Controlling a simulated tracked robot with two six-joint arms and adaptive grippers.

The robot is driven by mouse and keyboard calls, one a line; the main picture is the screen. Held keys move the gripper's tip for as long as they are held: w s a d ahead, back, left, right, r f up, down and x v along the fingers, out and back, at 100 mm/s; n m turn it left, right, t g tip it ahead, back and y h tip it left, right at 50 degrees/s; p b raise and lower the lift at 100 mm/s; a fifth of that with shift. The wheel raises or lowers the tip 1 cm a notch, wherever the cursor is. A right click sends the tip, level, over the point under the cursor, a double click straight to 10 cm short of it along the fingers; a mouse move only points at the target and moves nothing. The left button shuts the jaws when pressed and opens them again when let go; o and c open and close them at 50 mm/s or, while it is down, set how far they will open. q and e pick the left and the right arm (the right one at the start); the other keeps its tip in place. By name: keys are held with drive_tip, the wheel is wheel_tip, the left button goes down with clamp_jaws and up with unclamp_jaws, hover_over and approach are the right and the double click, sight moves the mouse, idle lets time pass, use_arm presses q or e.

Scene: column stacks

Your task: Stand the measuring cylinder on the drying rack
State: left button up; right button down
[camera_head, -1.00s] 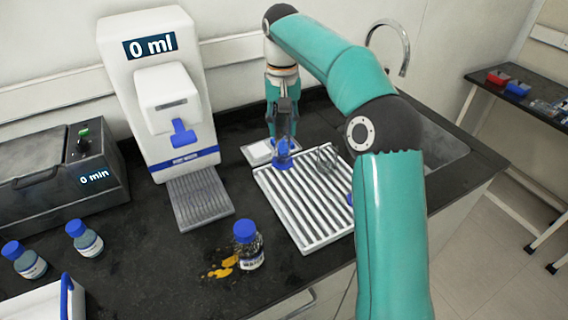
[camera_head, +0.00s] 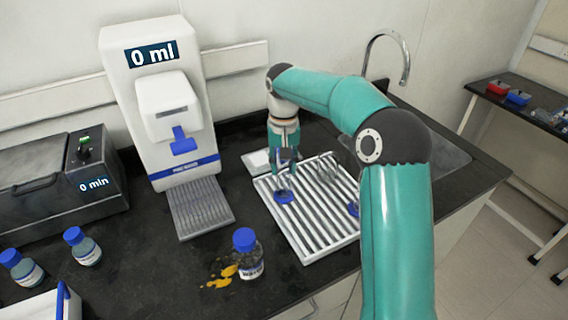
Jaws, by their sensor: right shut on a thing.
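The measuring cylinder has a clear body and a blue base (camera_head: 284,197). It is upright over the left part of the white slatted drying rack (camera_head: 301,240), its base at the slats. I cannot tell for sure whether the base touches them. My right gripper (camera_head: 286,167) is shut on the cylinder's upper part, pointing down, and hides much of it. My left gripper is not in view.
A blue-lidded bottle (camera_head: 248,256) stands in front of the rack beside an orange spill (camera_head: 223,272). A white dispenser (camera_head: 157,103) stands left of the rack. Another blue item (camera_head: 353,209) on the rack's right is partly hidden by my right arm.

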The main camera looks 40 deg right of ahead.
drive_tip(key=c, duration=0.8)
unclamp_jaws()
drive_tip(key=shift+f, duration=0.1)
drive_tip(key=shift+o, duration=0.2)
drive_tip(key=shift+r, duration=0.2)
wheel_tip(320, 180, up, 12)
drive_tip(key=p, duration=0.1)
drive_tip(key=shift+p, duration=0.35)
drive_tip(key=shift+f, duration=0.1)
